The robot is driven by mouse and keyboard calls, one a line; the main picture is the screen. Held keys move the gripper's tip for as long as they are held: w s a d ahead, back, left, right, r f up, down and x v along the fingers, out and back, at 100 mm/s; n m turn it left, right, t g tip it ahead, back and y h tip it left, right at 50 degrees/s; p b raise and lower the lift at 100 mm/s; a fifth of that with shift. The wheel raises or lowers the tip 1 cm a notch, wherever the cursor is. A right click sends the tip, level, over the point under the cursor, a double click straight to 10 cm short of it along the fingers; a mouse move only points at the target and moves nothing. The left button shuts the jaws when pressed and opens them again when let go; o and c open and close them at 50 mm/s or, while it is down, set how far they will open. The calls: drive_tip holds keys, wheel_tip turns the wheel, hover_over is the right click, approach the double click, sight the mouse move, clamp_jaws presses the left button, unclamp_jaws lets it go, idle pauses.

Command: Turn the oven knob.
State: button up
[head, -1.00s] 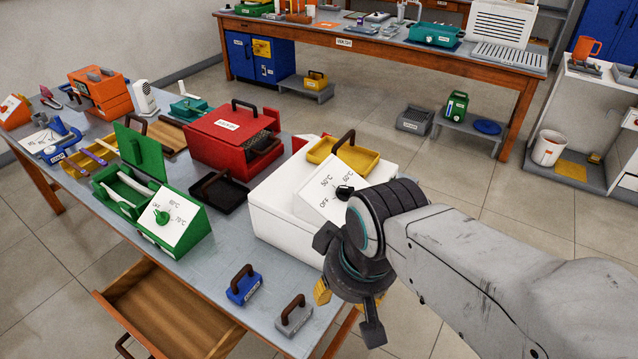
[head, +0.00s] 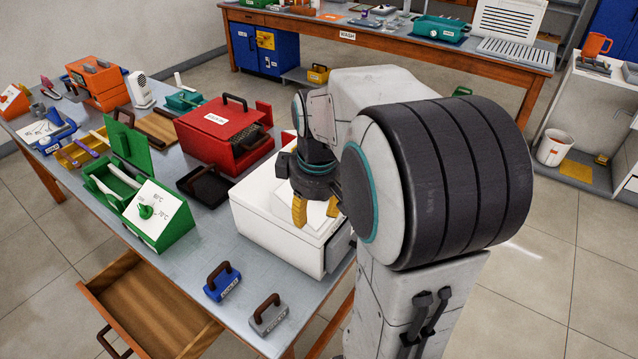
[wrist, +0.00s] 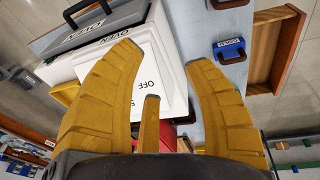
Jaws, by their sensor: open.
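The white oven (head: 265,232) stands at the near right part of the grey table. My gripper (head: 316,210) is over the oven's sloped white dial panel, its yellow fingers pointing down. In the wrist view the open fingers (wrist: 160,60) spread over the panel (wrist: 168,85), where the word OFF shows between them. The oven's black knob is hidden in both current views, so I cannot tell whether the fingers touch it. Nothing shows held between the fingers.
A green box with its own dial (head: 160,213), a red box (head: 215,130) and a black tray (head: 200,190) are left of the oven. Blue (head: 222,281) and grey (head: 269,314) handled blocks lie at the near edge. An open wooden drawer (head: 150,300) juts out below.

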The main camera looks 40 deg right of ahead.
drive_tip(key=w+d+n, duration=0.2)
drive_tip(key=d+n, duration=0.1)
drive_tip(key=w+d+n, duration=0.2)
drive_tip(key=w+n, duration=0.1)
drive_tip(key=w+d+n+p, duration=0.1)
drive_tip(key=w+d+n, duration=0.1)
drive_tip(key=d+n, duration=0.1)
drive_tip(key=shift+w+d+f+t+h, duration=0.2)
drive_tip(key=shift+w+d+t+h, duration=0.15)
drive_tip(key=shift+t+h, duration=0.05)
drive_tip(key=p+x, duration=0.2)
drive_tip(key=x, duration=0.1)
drive_tip(key=shift+f+p, duration=0.2)
drive_tip(key=shift+p, duration=0.2)
drive_tip(key=shift+x, duration=1.55)
clamp_jaws()
drive_tip(key=shift+s, duration=0.1)
